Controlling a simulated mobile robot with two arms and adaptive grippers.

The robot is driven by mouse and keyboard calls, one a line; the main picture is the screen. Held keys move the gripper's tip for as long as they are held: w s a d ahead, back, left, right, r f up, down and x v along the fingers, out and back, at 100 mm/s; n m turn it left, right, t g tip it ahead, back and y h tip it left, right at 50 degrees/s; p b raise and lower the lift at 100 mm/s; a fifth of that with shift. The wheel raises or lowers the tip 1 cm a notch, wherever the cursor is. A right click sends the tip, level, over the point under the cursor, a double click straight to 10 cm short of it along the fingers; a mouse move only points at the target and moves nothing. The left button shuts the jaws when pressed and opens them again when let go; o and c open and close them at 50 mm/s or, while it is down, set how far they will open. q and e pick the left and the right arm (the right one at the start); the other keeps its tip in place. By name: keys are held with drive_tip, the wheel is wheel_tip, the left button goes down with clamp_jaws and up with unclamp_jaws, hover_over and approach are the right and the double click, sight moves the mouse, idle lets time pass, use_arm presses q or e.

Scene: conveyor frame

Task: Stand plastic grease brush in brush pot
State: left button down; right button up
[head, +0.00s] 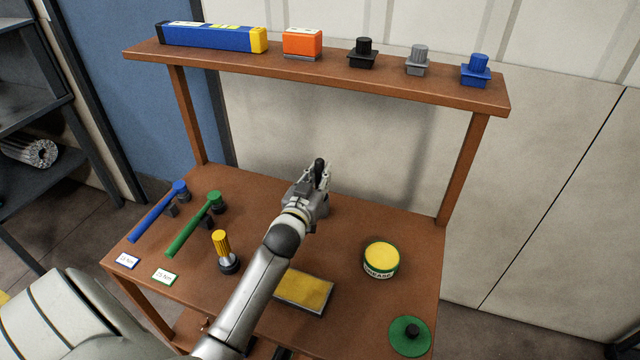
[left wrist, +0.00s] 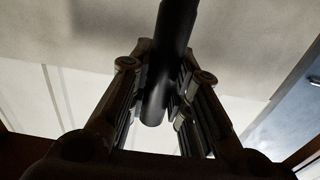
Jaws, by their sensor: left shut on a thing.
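My left gripper (head: 318,185) is above the back middle of the brown bench, shut on a dark rod. I take the rod to be the plastic grease brush (head: 319,166); its bristles cannot be made out. In the left wrist view the smooth black brush (left wrist: 168,60) runs between the two fingers (left wrist: 160,95), its blunt end near the fingertips. No brush pot can be told for sure; my left arm hides part of the bench. My right gripper is out of view.
On the bench (head: 345,235) are a grease tin (head: 381,260), a yellow pad in a tray (head: 307,290), a green disc with a black knob (head: 409,337), a yellow-topped piece (head: 222,250), and blue (head: 155,215) and green (head: 190,228) tools. A loaded shelf (head: 330,73) spans the back.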

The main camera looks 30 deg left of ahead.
use_arm(q)
drive_tip(key=shift+f, duration=1.25)
drive_tip(key=shift+f, duration=0.1)
drive_tip(key=c, duration=1.5)
unclamp_jaws()
drive_tip(key=shift+o, duration=0.8)
drive_tip(key=v, duration=0.7)
drive_tip(key=shift+s+b, duration=0.3)
drive_tip(key=shift+b, duration=0.15)
